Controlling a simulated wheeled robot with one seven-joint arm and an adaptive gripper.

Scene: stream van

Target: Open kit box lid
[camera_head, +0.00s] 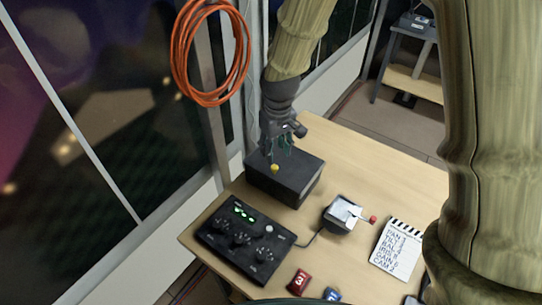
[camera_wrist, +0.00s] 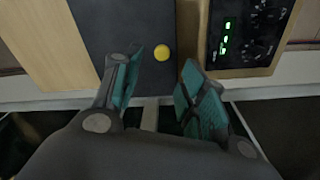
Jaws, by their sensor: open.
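The kit box (camera_head: 286,182) is a dark box with its lid down, at the back left of the wooden table. A yellow knob (camera_head: 275,168) sits on its top near the window-side edge. My gripper (camera_head: 277,155) is above that edge of the box, pointing down. In the wrist view the dark lid (camera_wrist: 118,28) fills the middle, and the yellow knob (camera_wrist: 162,53) shows between and just beyond the two teal fingers of my gripper (camera_wrist: 158,88). The fingers are apart with nothing between them. I cannot tell the exact height over the knob.
A black control panel (camera_head: 245,240) with green lights stands in front of the box; it also shows in the wrist view (camera_wrist: 250,35). A lever unit (camera_head: 343,214), a notepad (camera_head: 397,249), a red block (camera_head: 299,281) and a blue block (camera_head: 332,294) lie nearby. An orange cable coil (camera_head: 211,54) hangs behind.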

